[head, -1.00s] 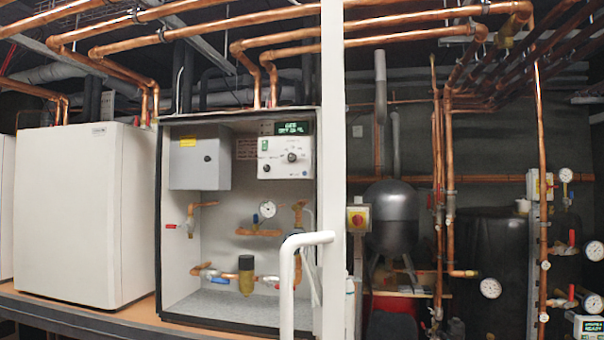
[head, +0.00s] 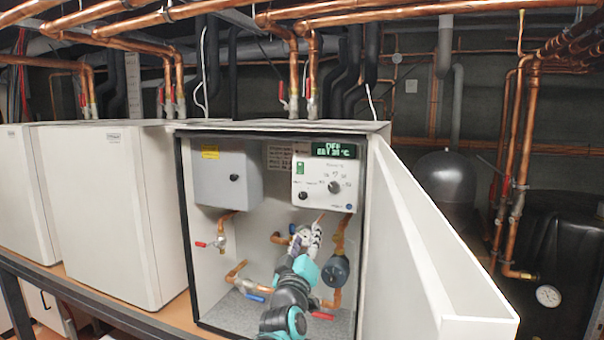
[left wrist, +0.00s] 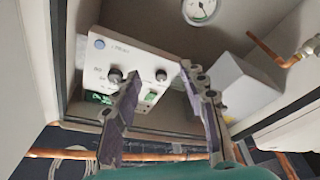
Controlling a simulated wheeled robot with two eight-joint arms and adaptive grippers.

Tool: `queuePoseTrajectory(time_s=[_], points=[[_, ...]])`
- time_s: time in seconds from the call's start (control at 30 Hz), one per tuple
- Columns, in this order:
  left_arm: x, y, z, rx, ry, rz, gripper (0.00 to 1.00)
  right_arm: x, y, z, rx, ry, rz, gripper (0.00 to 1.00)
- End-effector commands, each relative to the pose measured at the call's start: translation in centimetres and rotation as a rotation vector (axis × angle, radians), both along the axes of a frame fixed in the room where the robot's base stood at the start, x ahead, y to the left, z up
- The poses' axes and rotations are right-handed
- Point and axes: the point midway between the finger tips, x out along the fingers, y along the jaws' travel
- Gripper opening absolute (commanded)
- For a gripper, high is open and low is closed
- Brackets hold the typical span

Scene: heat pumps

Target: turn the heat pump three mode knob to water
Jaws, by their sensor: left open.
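The open white heat pump cabinet (head: 279,126) has a white control panel (head: 312,203) at its upper right. The panel carries a large dark mode knob (head: 334,187) with labels around it, a smaller dark knob (head: 303,195) and a green switch (head: 300,168). Its display (head: 334,150) seems to read OFF. My left gripper (head: 311,228) is below the panel, open and empty. In the left wrist view the panel appears upside down; the left gripper (left wrist: 161,72) has one finger beside the large knob (left wrist: 114,75) and the other right of the small knob (left wrist: 162,75). Contact cannot be told.
A grey box (head: 226,180) hangs left of the panel. Copper pipes and valves (head: 220,242) fill the lower cabinet around my arm. The white door (head: 420,250) stands open at the right. A closed white unit (head: 110,215) is at the left.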

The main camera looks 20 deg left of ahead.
Motion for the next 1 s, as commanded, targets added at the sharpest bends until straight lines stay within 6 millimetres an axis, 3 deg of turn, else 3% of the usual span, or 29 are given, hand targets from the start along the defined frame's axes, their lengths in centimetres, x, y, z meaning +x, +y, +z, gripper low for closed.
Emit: queuePoseTrajectory(time_s=[0.03,0.2,0.7,1.0], points=[[0.4,0.8,2.3,-0.014,-0.032,0.019,0.43,0.0,0.0,1.6,0.000,0.000,0.000,0.40],[1.0,2.2,4.5,-0.040,-0.094,0.052,0.43,0.0,0.0,2.6,0.000,0.000,0.000,0.40],[7.2,4.4,6.5,-0.042,-0.098,0.055,0.43,0.0,0.0,4.3,0.000,0.000,0.000,0.40],[7.9,4.6,6.6,-0.041,-0.097,0.054,0.43,0.0,0.0,4.4,0.000,0.000,0.000,0.40]])
